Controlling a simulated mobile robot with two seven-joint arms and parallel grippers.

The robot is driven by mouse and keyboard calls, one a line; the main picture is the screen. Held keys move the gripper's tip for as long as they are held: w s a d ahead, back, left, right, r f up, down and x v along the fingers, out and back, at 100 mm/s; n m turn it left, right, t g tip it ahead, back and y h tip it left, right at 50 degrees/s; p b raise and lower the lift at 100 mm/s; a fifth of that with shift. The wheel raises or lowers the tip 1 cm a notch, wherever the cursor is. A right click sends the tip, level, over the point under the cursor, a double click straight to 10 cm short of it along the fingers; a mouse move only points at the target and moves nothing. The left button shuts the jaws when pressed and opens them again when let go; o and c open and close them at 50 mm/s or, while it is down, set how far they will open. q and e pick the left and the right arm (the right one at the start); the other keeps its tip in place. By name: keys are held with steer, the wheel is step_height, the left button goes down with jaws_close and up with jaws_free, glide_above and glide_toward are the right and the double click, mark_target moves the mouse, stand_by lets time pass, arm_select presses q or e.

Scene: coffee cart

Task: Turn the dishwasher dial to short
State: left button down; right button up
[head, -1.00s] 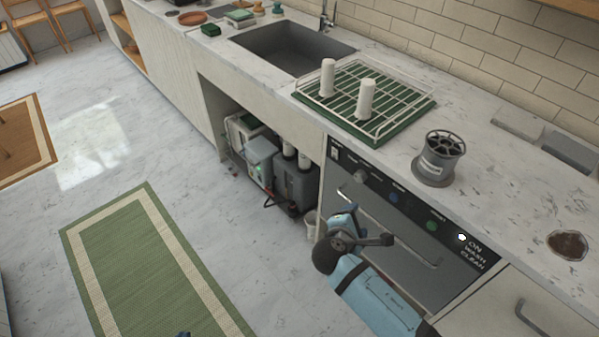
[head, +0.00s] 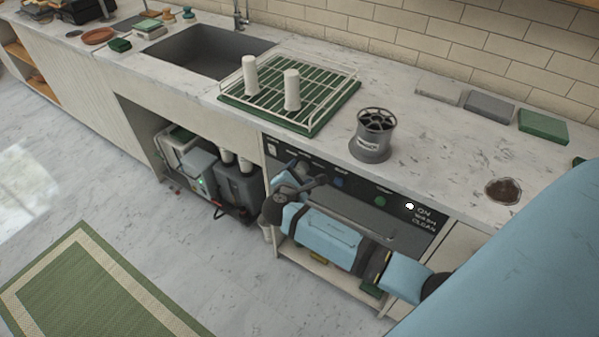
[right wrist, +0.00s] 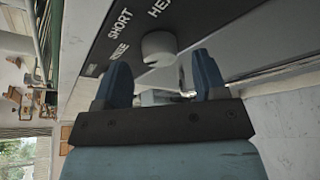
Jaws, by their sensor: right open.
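The dishwasher (head: 405,238) has a black control panel under the counter. Its pale round dial (right wrist: 158,48) shows in the right wrist view, beside the printed word SHORT and a partly cut-off word starting HEA. I cannot tell which label the dial points at. In the head view my right gripper (head: 292,172) is at the left part of the panel and largely covers the dial area. In the right wrist view my right gripper (right wrist: 161,75) is open, with the dial ahead between its two dark fingers and no visible grip on it. My left gripper is not in view.
On the counter above stand a green rack (head: 322,115) with two white cups and a grey cylindrical holder (head: 371,135). A green button (head: 380,202) and a lit white spot lie further right on the panel. A green mat (head: 95,290) lies on the floor.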

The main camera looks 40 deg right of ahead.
steer(key=shift+x, duration=0.85)
steer(key=shift+c, duration=0.4)
steer(key=c, duration=0.8)
steer(key=shift+c, duration=0.2)
